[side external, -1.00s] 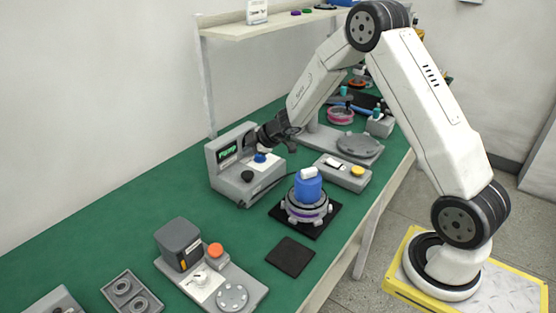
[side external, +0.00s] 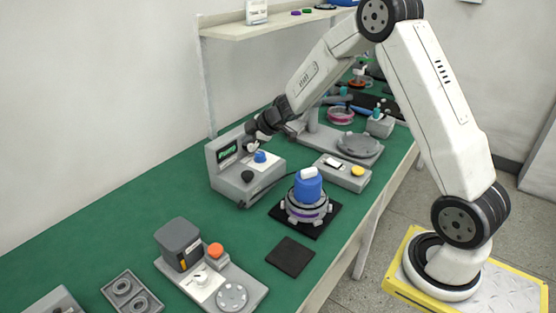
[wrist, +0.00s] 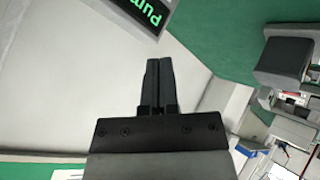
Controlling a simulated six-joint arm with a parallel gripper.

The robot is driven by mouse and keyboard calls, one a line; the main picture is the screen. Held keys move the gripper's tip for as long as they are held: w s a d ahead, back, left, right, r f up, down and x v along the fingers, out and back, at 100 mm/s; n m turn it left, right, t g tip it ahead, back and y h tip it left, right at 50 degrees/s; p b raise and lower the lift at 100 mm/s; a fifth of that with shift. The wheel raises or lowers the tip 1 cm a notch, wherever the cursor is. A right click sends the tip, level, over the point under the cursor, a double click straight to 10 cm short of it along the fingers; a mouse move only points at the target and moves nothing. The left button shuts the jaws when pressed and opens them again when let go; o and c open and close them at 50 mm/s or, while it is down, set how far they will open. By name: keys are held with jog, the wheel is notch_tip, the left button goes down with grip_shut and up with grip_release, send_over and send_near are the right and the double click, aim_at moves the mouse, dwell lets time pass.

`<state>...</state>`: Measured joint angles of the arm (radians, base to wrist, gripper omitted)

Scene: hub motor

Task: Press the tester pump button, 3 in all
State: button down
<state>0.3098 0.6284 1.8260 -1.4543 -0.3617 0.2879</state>
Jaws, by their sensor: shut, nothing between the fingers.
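The grey tester (side external: 232,182) stands on the green bench against the wall. Its screen (side external: 227,152) is lit with green text; the wrist view shows part of this screen (wrist: 145,10) with letters reading "Pum". A blue button (side external: 260,156) sits on a white plate on the tester's top, and a black knob (side external: 247,176) is on its front. My gripper (side external: 251,143) is just above and behind the blue button, close to the screen, apart from the button. In the wrist view my gripper (wrist: 158,66) has its fingers together and empty.
A hub motor with a blue top (side external: 308,190) stands on a black mat right of the tester. A grey box with a yellow button (side external: 357,171) is behind it. A dark cable runs from the tester. A station with an orange button (side external: 215,250) is in front.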

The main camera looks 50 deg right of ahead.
aim_at(246, 173)
jog(key=shift+f, duration=0.1)
jog(key=shift+f, duration=4.35)
jog(key=shift+f, duration=1.4)
dwell(1.1)
jog(key=shift+r, duration=1.4)
